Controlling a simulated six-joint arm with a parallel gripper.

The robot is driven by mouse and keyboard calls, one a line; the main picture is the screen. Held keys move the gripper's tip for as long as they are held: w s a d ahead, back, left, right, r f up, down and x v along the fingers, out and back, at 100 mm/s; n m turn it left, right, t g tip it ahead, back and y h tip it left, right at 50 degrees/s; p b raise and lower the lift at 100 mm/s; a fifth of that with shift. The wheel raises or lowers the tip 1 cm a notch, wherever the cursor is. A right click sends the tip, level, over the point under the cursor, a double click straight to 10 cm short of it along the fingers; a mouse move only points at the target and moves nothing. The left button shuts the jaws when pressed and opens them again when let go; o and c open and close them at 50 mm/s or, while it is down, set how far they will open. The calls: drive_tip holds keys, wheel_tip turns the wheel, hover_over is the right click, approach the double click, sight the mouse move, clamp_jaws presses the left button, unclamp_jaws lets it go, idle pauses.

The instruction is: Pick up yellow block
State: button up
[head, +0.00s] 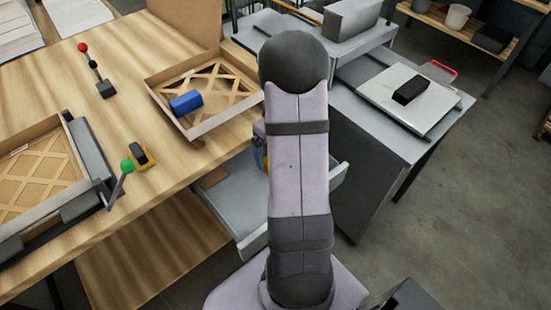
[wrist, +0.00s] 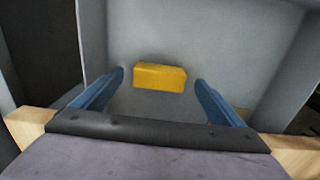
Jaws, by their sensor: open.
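The yellow block (wrist: 160,77) lies on the grey floor of a drawer-like tray (wrist: 205,35) in the wrist view. My gripper (wrist: 159,79) is open, with its two blue fingers to the left and right of the block. A gap shows between the block and each finger. The grey tray (head: 237,207) also shows there, below the wooden table's edge.
A wooden table (head: 150,60) holds a cardboard box (head: 205,130) with a blue block (head: 186,102), another box (head: 38,185) and two levers with red and green knobs. The tray's walls stand around the block. A grey bench (head: 365,150) with a black block is at right.

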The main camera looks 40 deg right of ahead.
drive_tip(key=shift+f+p, duration=0.6)
drive_tip(key=shift+f, duration=1.4)
drive_tip(key=c, duration=1.2)
drive_tip(key=shift+r, duration=0.1)
wheel_tip(320, 180, up, 10)
drive_tip(key=shift+f+b, duration=0.1)
drive_tip(key=shift+b, duration=1.05)
